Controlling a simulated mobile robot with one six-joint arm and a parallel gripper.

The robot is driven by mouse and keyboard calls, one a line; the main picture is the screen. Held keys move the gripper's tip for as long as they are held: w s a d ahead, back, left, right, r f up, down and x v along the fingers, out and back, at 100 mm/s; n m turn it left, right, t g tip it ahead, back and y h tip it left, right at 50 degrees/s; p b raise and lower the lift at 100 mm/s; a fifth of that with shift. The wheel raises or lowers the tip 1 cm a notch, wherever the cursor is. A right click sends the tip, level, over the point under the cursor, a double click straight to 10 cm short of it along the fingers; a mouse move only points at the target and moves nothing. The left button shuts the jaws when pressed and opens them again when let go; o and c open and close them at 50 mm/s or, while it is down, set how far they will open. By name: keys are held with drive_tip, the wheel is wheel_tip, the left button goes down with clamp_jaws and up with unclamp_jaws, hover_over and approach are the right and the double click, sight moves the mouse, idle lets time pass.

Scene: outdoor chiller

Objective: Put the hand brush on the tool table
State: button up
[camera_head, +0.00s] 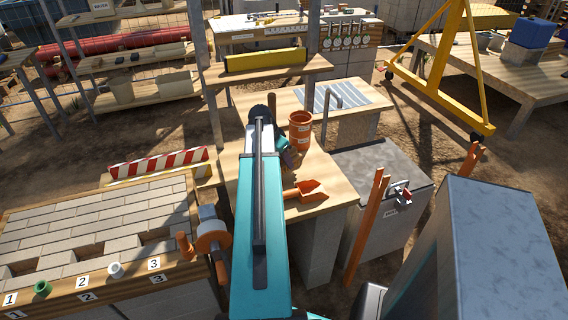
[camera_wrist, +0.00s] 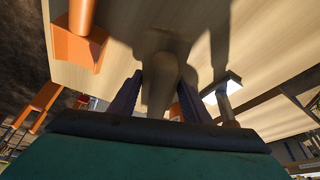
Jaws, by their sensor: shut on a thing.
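My gripper (camera_head: 289,157) is low over a light wooden table (camera_head: 333,196), largely hidden behind my teal arm in the head view. In the wrist view its two dark purple fingers (camera_wrist: 160,80) stand either side of a tan, rounded handle-like piece (camera_wrist: 162,92). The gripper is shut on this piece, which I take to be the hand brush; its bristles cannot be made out. In the head view the brush is hidden or too small to tell. The wood surface lies close behind it in the wrist view; contact cannot be told.
An orange pot (camera_head: 300,131) stands just right of my gripper. A pale-headed tool (camera_wrist: 221,89) is right of the fingers. A grey chest (camera_head: 378,172) and a block-topped table (camera_head: 95,232) flank the table.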

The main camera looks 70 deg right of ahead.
sight(283, 164)
drive_tip(key=shift+f, duration=1.35)
drive_tip(key=shift+f, duration=0.15)
drive_tip(key=o, duration=1.1)
drive_tip(key=shift+r, duration=0.2)
drive_tip(key=b+v, duration=0.1)
drive_tip(key=v, duration=1)
drive_tip(key=shift+a+r, duration=0.15)
drive_tip(key=shift+r, duration=0.3)
drive_tip(key=shift+r, duration=0.1)
